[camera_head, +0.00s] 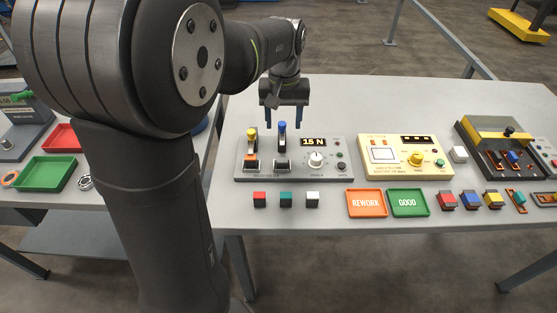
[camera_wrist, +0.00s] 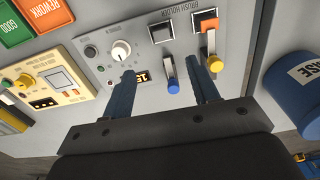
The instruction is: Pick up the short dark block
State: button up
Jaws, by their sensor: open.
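The grey brush holder unit (camera_head: 330,172) stands on the table with two levers. One has a yellow knob (camera_head: 251,132), the other a blue knob (camera_head: 282,127). A dark block (camera_wrist: 161,32) sits in the slot by the blue-knobbed lever, and another dark block (camera_wrist: 205,21) sits by the yellow-knobbed one, near an orange piece. I cannot tell which is the short one. My gripper (camera_head: 284,118) is open and empty, pointing down above the unit; in the wrist view its fingers (camera_wrist: 161,70) are spread, with the blue-knobbed lever between them.
Red, teal and white cubes (camera_head: 286,200) stand in front of the unit. An orange REWORK tray (camera_head: 366,214) and a green GOOD tray (camera_head: 408,213) lie to their right. A cream tester (camera_head: 400,172) stands beside the unit. A blue container (camera_wrist: 300,95) is close in the wrist view.

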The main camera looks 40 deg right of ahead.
send_over(282, 160)
notch_tip(282, 160, down, 8)
jog(key=shift+s+a+f, duration=0.1)
jog(key=shift+s+f, duration=0.05)
jog(key=shift+f, duration=0.05)
jog(key=shift+w+f, duration=0.2)
jog(key=shift+f, duration=2.75)
jog(key=shift+c, duration=0.4)
jog(key=c, duration=1)
